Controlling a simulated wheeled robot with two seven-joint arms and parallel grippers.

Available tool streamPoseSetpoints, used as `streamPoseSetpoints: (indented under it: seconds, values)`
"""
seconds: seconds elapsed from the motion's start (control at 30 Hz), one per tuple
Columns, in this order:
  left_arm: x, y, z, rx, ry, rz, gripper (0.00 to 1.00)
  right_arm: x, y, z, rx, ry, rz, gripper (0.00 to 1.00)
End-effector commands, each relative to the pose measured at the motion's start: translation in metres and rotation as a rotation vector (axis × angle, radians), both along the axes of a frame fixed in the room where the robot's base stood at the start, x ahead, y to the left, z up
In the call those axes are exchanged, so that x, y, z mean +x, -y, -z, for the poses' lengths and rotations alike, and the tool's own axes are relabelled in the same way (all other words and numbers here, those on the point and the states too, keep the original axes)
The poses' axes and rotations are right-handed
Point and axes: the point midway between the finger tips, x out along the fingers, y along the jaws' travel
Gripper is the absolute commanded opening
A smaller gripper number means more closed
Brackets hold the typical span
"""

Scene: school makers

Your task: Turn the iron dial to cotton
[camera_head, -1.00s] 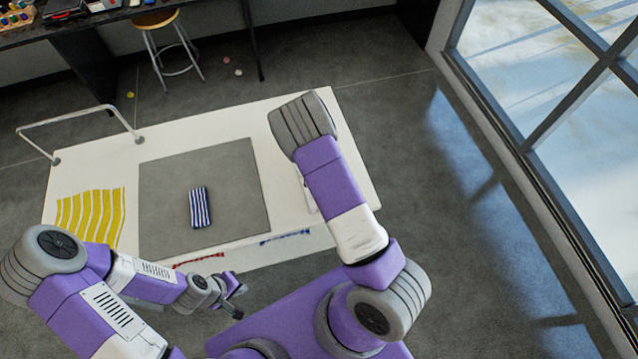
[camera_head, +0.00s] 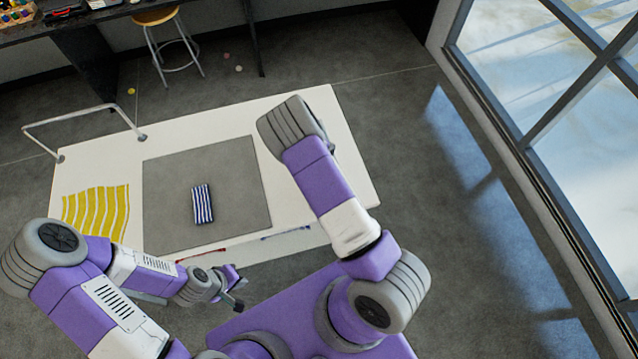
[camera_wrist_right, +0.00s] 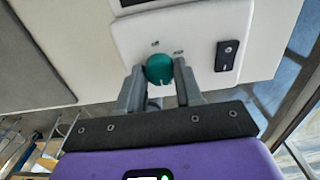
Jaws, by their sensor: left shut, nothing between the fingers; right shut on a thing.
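A round green dial (camera_wrist_right: 160,68) sits on a white panel (camera_wrist_right: 128,40) in the right wrist view. Small dark labels stand above it, too small to read surely. My right gripper (camera_wrist_right: 160,78) is shut on the dial, with one grey finger on each side. In the head view my right arm hides the dial and the right gripper. My left gripper (camera_head: 238,290) is shut and empty, low in front of the table's near edge. I see no separate iron shape.
A black rocker switch (camera_wrist_right: 226,55) sits right of the dial. The white table (camera_head: 340,120) has a grey mat (camera_head: 230,165), a blue-striped folded cloth (camera_head: 202,204), a yellow-striped cloth (camera_head: 97,213) and a white rail (camera_head: 85,115). A stool (camera_head: 155,17) stands behind.

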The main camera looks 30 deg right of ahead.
Motion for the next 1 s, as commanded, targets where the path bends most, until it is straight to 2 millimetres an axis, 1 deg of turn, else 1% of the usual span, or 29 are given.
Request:
streamPoseSetpoints:
  seconds: [0.5, 0.53, 0.6, 0.7, 1.0]
  values:
    - [0.0, 0.0001, -0.0001, 0.0, 0.0, 0.0, 0.0, 0.0014, 0.0001, -0.0007, -0.001, 0.004, 0.022, 0.05]
    - [0.0, -0.0001, -0.0002, 0.0, 0.0, 0.0, 0.0, 0.0014, 0.0001, -0.0007, -0.001, 0.004, 0.022, 0.37]
    - [0.0, 0.0, -0.0002, 0.0, 0.0, 0.0, 0.0, 0.0013, 0.0001, -0.0007, -0.001, 0.003, 0.022, 0.48]
    - [0.0, 0.0001, -0.0001, 0.0, 0.0, 0.0, 0.0, 0.001, 0.0001, -0.0005, -0.001, 0.003, 0.021, 0.61]
    - [0.0, 0.0001, 0.0002, 0.0, 0.0, 0.0, 0.0, 0.0007, 0.0002, -0.0025, -0.001, 0.002, 0.02, 0.61]
